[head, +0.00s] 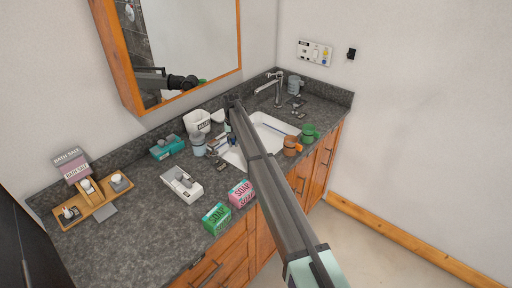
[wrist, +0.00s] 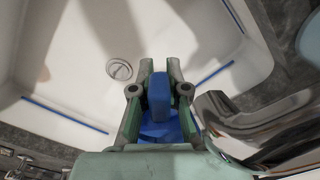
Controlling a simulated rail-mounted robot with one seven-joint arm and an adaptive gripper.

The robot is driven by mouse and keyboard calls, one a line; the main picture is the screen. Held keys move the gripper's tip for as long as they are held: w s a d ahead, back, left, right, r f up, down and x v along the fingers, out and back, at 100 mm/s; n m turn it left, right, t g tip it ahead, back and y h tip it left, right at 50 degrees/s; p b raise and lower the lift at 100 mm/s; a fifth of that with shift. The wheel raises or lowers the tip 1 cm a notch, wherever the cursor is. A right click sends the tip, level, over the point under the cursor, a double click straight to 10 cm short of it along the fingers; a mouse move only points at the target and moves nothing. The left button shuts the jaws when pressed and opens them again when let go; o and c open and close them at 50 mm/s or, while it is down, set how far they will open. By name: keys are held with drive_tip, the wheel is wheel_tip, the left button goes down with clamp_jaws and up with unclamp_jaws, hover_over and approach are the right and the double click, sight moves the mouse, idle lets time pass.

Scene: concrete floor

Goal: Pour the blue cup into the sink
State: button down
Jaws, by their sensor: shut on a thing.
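In the wrist view, my gripper (wrist: 159,78) is shut on the blue cup (wrist: 158,92). A narrow blue part, which looks like its handle, sits between the fingers, and a wider blue part lies behind it. The cup's opening and contents are hidden. The white sink basin (wrist: 80,85) spreads beneath, with its round drain (wrist: 119,69) left of the fingertips. In the head view, the sink (head: 272,131) is set in the counter and partly covered by my arm. The gripper's fingers and the held cup cannot be made out there.
A chrome faucet (head: 270,88) stands behind the sink, and shiny metal (wrist: 250,112) shows close right of the gripper. An orange cup (head: 291,146) and a green cup (head: 308,133) stand at the front rim. A pale blue cup (head: 198,145) and soap boxes (head: 216,217) are left of it.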

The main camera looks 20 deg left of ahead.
drive_tip(key=shift+d+r+y+p, duration=0.4)
drive_tip(key=shift+d+r+y, duration=0.05)
drive_tip(key=shift+r+y, duration=0.1)
drive_tip(key=d+f+y+b, duration=0.1)
drive_tip(key=b, duration=0.1)
drive_tip(key=d+f+y+b, duration=0.1)
drive_tip(key=f+y+b, duration=0.1)
drive_tip(key=d+f+y+b, duration=0.1)
drive_tip(key=y+b, duration=0.1)
drive_tip(key=shift+s+f+y+b, duration=0.15)
drive_tip(key=shift+y+b, duration=0.1)
drive_tip(key=shift+b, duration=0.15)
drive_tip(key=shift+d+y+b, duration=0.2)
drive_tip(key=shift+y+b, duration=0.2)
drive_tip(key=shift+b, duration=0.05)
drive_tip(key=shift+r+y+b, duration=0.35)
drive_tip(key=shift+y+b, duration=0.45)
drive_tip(key=shift+b, duration=0.05)
drive_tip(key=shift+a+r+y+b, duration=0.15)
drive_tip(key=shift+r+y+b, duration=0.15)
drive_tip(key=shift+y+b, duration=0.6)
idle(0.3)
drive_tip(key=shift+r+y+b, duration=0.8)
drive_tip(key=shift+r, duration=0.3)
idle(0.5)
